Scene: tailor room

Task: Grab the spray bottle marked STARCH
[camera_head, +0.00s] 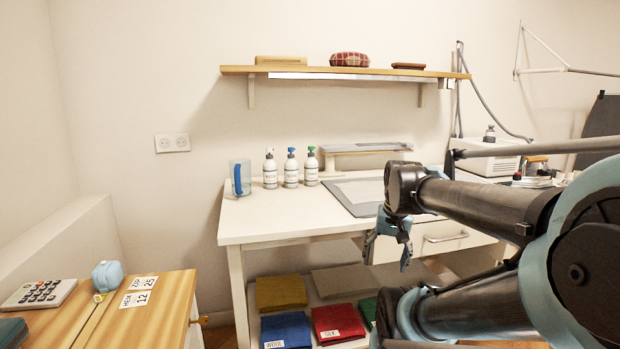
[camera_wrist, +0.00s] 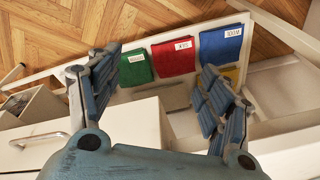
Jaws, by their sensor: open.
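Three white spray bottles stand upright in a row on the white table, near the wall in the head view. The left bottle (camera_head: 270,170) has a whitish top, the middle bottle (camera_head: 291,170) a blue top and the right bottle (camera_head: 311,170) a green top. Their labels are too small to read, so I cannot tell which is marked STARCH. My gripper (camera_head: 388,248) is open and empty, in front of the table and below its top, to the right of the bottles. The wrist view shows its spread fingers (camera_wrist: 162,65) pointing down toward the lower shelf; no bottle shows there.
A clear blue-tinted container (camera_head: 240,178) stands left of the bottles. A grey board (camera_head: 357,194) lies right of them. A wall shelf (camera_head: 345,72) hangs above. Folded coloured cloths lie on the lower shelf, including a red one (camera_wrist: 173,57). The tabletop before the bottles is clear.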

